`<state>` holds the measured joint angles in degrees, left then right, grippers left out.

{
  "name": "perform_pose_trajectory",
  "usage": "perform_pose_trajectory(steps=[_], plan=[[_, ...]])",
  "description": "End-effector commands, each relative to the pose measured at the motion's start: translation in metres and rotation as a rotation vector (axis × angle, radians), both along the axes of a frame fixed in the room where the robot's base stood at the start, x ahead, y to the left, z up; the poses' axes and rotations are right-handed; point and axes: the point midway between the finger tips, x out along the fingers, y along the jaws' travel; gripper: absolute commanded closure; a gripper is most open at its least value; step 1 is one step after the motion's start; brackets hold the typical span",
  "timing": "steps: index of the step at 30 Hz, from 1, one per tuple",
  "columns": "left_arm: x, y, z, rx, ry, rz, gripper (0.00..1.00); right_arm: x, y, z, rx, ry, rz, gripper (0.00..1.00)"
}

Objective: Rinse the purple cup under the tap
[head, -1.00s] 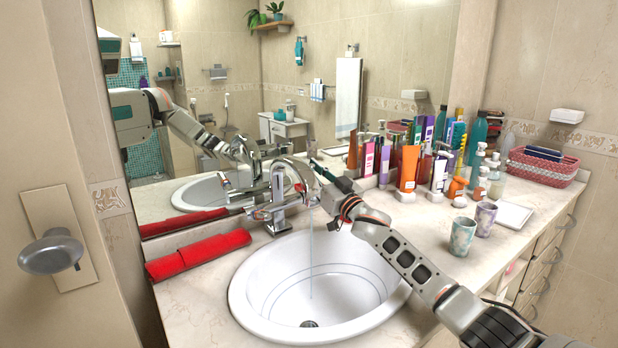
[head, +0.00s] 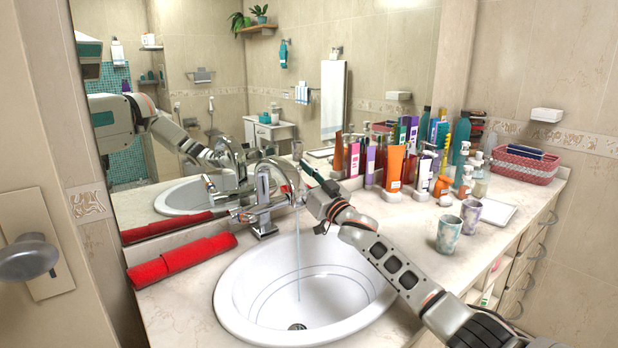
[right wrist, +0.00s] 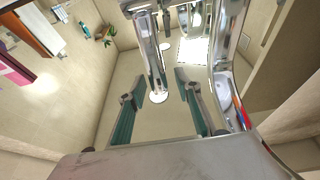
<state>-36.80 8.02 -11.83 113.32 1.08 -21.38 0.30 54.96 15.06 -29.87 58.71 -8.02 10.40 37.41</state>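The purple cup (head: 470,216) stands upright on the counter to the right of the basin, close beside a teal-patterned cup (head: 449,235). The chrome tap (head: 264,205) stands behind the basin (head: 232,300), and a thin stream of water (head: 298,262) falls from it to the drain. My right gripper (head: 308,172) is up beside the tap, away from both cups. In the right wrist view the fingers of my right gripper (right wrist: 163,100) are apart, with chrome tap parts close beyond them and no cup between them. My left gripper is not in view.
A folded red towel (head: 182,260) lies left of the tap. Several bottles and tubes (head: 395,165) crowd the counter behind my right arm. A white tray (head: 497,212) and a pink basket (head: 525,166) stand farther right. The mirror (head: 300,85) rises behind the tap.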

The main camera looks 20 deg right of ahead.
Motion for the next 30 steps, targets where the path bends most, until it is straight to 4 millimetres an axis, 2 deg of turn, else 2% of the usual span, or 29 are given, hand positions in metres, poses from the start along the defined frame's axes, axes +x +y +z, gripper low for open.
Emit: perform_pose_trajectory(steps=[5, 11, 24, 30], plan=[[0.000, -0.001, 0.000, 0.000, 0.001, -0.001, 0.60, -0.014, -0.007, -0.007, -0.001, 0.001, 0.000, 0.67], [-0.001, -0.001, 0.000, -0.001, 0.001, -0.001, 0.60, -0.043, -0.018, -0.018, -0.001, 0.002, 0.001, 0.67], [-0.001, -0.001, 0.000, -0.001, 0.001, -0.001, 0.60, -0.116, -0.047, -0.017, -0.001, 0.001, 0.001, 0.67], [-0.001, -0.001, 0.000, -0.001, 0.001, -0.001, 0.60, -0.142, -0.058, -0.017, 0.000, 0.001, 0.001, 0.67]])
